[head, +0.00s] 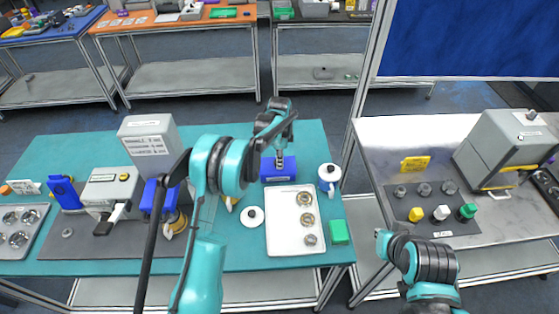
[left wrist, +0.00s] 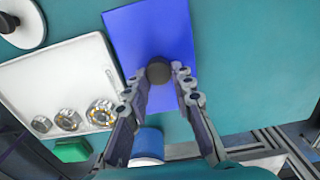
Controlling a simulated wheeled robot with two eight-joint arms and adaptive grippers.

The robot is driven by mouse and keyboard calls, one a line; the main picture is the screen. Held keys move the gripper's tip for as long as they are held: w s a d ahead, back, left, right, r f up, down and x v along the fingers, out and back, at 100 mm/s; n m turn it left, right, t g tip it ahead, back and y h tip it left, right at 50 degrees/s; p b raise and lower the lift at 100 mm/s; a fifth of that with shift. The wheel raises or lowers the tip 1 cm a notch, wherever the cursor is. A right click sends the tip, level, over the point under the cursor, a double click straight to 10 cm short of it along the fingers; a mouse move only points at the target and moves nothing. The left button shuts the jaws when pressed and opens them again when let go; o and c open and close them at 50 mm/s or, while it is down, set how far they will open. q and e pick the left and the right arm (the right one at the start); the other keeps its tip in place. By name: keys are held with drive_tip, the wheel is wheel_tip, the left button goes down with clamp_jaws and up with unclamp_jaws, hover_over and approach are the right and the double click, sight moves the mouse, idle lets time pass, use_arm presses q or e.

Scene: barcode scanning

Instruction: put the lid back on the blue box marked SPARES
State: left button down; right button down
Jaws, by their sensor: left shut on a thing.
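The blue box (head: 279,177) stands on the teal table, behind the white tray. A pale label shows on its front, too small to read. My left gripper (head: 280,158) reaches down over it from above. In the left wrist view, the blue lid (left wrist: 128,38) is a flat rectangle with a round dark knob (left wrist: 158,71). The left gripper's fingers (left wrist: 158,82) are closed on this knob from both sides. The lid appears over the box, but I cannot tell whether it rests on the rim or hangs just above.
A white tray (head: 273,242) with several metal rings lies in front of the box. A white disc with a dark knob (head: 252,217) lies left of it. A white-and-blue container (head: 329,177) and a green block (head: 339,232) stand to the right.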

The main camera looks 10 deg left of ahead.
use_arm(q)
drive_tip(key=c, duration=0.7)
unclamp_jaws()
drive_tip(key=shift+c, duration=0.2)
drive_tip(key=shift+r, duration=0.1)
drive_tip(key=shift+r+p, duration=1.65)
drive_tip(key=shift+r, duration=1.8)
